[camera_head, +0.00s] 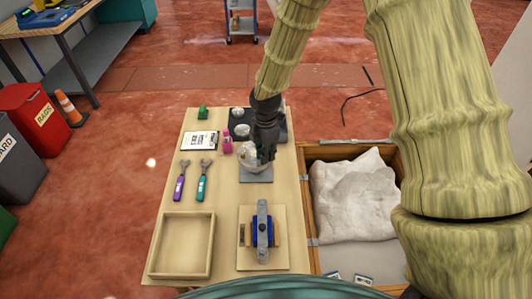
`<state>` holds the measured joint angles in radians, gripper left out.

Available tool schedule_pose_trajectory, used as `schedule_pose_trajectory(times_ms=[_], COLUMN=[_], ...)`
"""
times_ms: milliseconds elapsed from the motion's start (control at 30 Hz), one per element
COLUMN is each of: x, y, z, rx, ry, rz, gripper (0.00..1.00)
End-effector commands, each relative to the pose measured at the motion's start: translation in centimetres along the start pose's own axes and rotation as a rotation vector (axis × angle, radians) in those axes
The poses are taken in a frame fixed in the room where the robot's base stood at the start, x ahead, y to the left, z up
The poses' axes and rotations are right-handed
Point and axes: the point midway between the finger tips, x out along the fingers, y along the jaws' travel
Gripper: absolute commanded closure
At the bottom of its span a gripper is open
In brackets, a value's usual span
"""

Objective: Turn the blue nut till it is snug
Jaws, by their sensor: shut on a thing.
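My gripper (264,152) points down over a whitish rounded body (249,158) that stands on a grey plate (256,175) on the wooden table. Its jaws are shut on a small part at the top of that body; the fingers hide most of it. I cannot make out the blue nut; if it is at the fingertips, the gripper covers it. A dark green patch shows by the fingers, too small to identify.
Near the front, a blue fixture (254,229) with a grey bar (263,225) sits on a board. Left are an empty wooden tray (152,245), purple (179,188) and teal (201,187) wrenches, a pink bottle (227,145) and a clipboard (200,141). A crate (310,200) adjoins right.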

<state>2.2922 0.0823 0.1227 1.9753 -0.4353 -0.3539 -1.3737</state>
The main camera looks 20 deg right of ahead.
Motion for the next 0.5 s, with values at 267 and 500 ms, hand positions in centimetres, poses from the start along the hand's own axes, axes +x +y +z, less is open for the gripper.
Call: schedule_pose_trajectory(times_ms=[267,500], x=[-0.10,-0.09], y=[-0.06,-0.05], z=[0.04,0.05], rx=[0.200,0.427], ry=[-0.001,-0.002], rz=[-0.002,-0.002], gripper=[1.00,1.00])
